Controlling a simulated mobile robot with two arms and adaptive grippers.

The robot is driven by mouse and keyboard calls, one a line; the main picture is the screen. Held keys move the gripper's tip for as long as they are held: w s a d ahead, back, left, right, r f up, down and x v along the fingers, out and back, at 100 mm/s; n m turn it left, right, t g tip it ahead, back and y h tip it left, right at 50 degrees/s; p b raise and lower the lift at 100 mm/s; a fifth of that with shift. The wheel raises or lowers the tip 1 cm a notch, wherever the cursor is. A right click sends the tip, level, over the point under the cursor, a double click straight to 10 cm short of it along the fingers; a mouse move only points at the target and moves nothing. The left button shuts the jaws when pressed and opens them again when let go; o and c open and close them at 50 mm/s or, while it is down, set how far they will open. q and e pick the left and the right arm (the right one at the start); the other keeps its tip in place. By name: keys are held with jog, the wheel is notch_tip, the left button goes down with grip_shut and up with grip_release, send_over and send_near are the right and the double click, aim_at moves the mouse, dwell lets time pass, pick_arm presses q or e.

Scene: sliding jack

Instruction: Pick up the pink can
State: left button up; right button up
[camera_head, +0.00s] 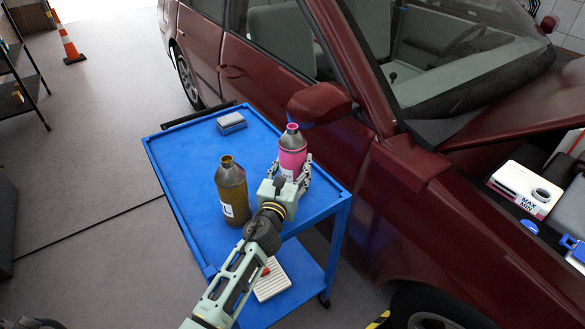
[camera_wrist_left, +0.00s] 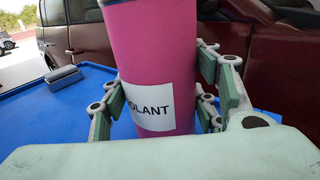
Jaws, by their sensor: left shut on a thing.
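The pink can (camera_head: 292,147) has a grey conical top and a pink rim, and it is upright over the right side of the blue cart's top. My left gripper (camera_head: 293,178) is shut around its lower body. In the left wrist view the pink can (camera_wrist_left: 152,60) fills the middle, with a white label whose visible letters read "OLANT". The fingers of my left gripper (camera_wrist_left: 160,105) are on both sides of it. I cannot tell whether the can's base touches the cart. My right gripper is not in view.
A yellow-brown can (camera_head: 232,190) stands on the blue cart (camera_head: 190,215), left of my gripper. A small grey block (camera_head: 231,122) lies at the cart's back. A dark red car (camera_head: 340,180) stands close to the right, its mirror (camera_head: 319,103) near the can.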

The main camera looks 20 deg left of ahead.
aim_at(294, 158)
pick_arm(q)
jog(key=r, duration=0.2)
jog(key=r+p, duration=0.1)
jog(key=shift+d+r, duration=0.2)
jog(key=shift+d, duration=0.1)
jog(key=s+d+r, duration=0.1)
jog(key=d+r, duration=0.2)
jog(key=d, duration=0.2)
jog(key=s+d+r+p, duration=0.1)
jog(key=d+r, duration=0.2)
jog(key=d, duration=0.3)
jog(key=shift+s, duration=0.2)
jog(key=shift+a, duration=0.1)
